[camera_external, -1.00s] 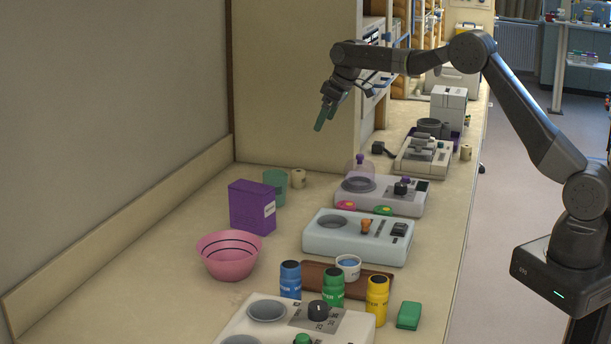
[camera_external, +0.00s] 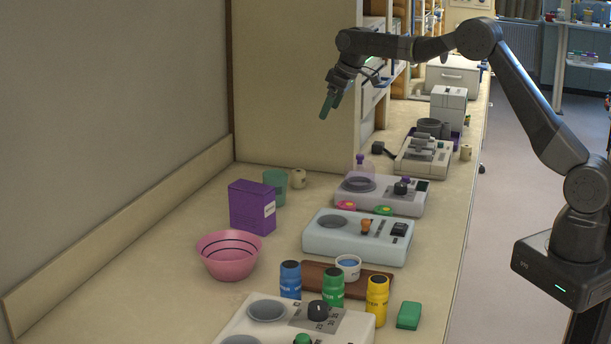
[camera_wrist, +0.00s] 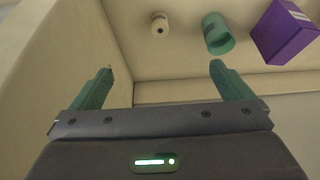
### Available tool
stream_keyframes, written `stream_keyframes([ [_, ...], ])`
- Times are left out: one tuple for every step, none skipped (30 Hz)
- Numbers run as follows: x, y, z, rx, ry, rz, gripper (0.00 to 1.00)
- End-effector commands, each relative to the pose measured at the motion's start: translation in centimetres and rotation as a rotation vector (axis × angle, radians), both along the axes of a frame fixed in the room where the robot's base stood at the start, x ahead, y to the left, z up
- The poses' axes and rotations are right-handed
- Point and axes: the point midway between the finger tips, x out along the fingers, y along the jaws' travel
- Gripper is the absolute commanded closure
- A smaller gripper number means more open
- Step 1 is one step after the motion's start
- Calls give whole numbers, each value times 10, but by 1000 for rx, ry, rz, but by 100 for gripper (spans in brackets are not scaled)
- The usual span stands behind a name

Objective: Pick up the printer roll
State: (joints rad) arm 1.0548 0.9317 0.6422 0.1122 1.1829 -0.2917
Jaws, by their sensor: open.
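A small cream roll (camera_external: 298,179), which looks like the printer roll, stands on the counter near the back partition, just right of a teal cup (camera_external: 275,187). In the wrist view the roll (camera_wrist: 160,25) is near the top middle, its dark core hole showing, with the cup (camera_wrist: 217,34) to its right. My gripper (camera_external: 326,110) is in the air, well above the counter and apart from the roll. In the wrist view its two green fingers (camera_wrist: 160,67) are spread with nothing between them.
A purple box (camera_external: 252,208) and pink bowl (camera_external: 229,256) stand nearby on the left. Pale devices (camera_external: 357,237), a brown tray (camera_external: 315,272) and several bottles (camera_external: 333,288) fill the right. The tall partition (camera_external: 295,80) rises behind the roll.

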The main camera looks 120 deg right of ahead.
Motion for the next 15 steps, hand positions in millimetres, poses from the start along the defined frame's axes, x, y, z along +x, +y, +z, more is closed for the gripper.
stream_keyframes([
  [0, 0, 0, 0, 0, 0, 10],
  [0, 0, 0, 0, 0, 0, 16],
  [0, 0, 0, 0, 0, 0, 24],
  [0, 0, 0, 0, 0, 0, 29],
  [0, 0, 0, 0, 0, 0, 35],
  [0, 0, 0, 0, 0, 0, 37],
  [0, 0, 0, 0, 0, 0, 37],
  [0, 0, 0, 0, 0, 0, 37],
  [0, 0, 0, 0, 0, 0, 37],
  [0, 0, 0, 0, 0, 0, 37],
  [0, 0, 0, 0, 0, 0, 37],
  [0, 0, 0, 0, 0, 0, 37],
  [0, 0, -1, 0, 0, -1, 37],
  [1, 0, -3, 1, 1, -5, 37],
  [3, -1, -8, 4, 2, -18, 37],
])
